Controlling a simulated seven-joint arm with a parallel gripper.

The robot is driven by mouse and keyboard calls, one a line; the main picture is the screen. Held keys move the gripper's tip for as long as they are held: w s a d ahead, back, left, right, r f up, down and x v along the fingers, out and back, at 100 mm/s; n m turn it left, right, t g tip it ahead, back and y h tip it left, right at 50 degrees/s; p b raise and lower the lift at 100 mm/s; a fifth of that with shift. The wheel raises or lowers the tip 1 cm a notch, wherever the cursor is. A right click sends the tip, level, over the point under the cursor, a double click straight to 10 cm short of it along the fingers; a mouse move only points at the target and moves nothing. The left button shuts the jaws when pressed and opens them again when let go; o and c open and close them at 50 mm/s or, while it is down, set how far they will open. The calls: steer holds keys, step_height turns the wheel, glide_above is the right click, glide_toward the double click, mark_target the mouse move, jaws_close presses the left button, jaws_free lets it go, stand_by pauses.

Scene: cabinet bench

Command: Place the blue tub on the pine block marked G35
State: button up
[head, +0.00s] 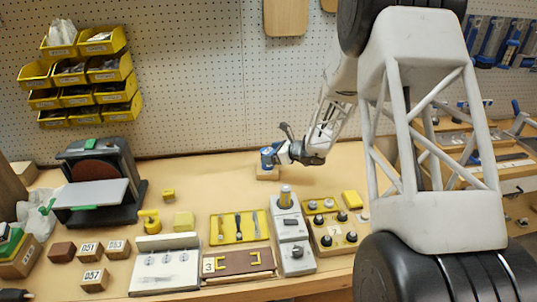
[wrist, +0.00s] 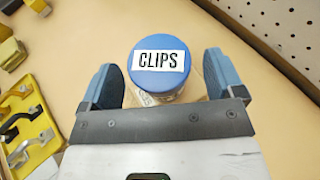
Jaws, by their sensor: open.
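The blue tub (wrist: 160,79) shows in the wrist view from above, with a round blue lid and a white label reading CLIPS. My gripper (wrist: 161,76) is open, with one blue finger on each side of the tub and a visible gap on both sides. A pale wooden block (head: 267,174) lies below my gripper in the head view. In the wrist view a marked face (wrist: 145,98) shows just under the tub. Its marking is mostly hidden, so I cannot read it. The tub appears to stand on this block.
Blocks marked 051 (head: 90,250), 053 (head: 116,248) and 057 (head: 94,280) stand at the front left. A yellow tool tray (head: 239,237) and a grey switch box (head: 292,240) are in front of my gripper. The pegboard (head: 215,95) rises behind. Bench around the block is clear.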

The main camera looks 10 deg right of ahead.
steer(key=v, duration=1)
stand_by(0.5)
steer(key=s+a+r+n+g+h, duration=0.1)
steer(key=s+a+r+n+g, duration=0.15)
steer(key=s+r+n, duration=0.4)
steer(key=s+a+r+n+g+h, duration=0.1)
steer(key=s+a+r+n+g, duration=0.15)
steer(key=s, duration=0.65)
steer(key=s+a+r+n+g+h, duration=0.1)
steer(key=s+a+r+n, duration=0.35)
steer(key=s, duration=0.25)
steer(key=s+d+r+n+h, duration=0.2)
steer(key=s+r+n+h, duration=0.1)
steer(key=s, duration=0.9)
steer(key=s+d+r+n+h, duration=0.3)
steer(key=s+n+h, duration=0.2)
steer(key=s+n, duration=0.3)
steer(key=shift+s, duration=2.35)
